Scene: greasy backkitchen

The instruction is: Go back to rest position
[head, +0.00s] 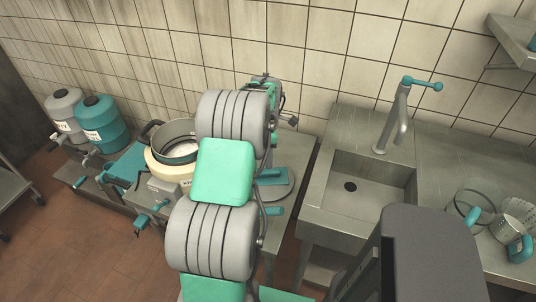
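My arm rises from the bottom middle of the head view as thick grey ribbed joints with mint green links. Its far end, in front of the tiled wall, shows only partly behind the upper grey joint. My gripper (275,110) is mostly hidden there, and its fingers cannot be made out. I see nothing held in it.
A steel sink (372,188) with a tall tap (396,122) stands right of my arm. Glass and metal vessels with teal handles (519,248) sit on its right counter. Left are a round pot (172,135), a teal canister (103,123) and a grey canister (66,112).

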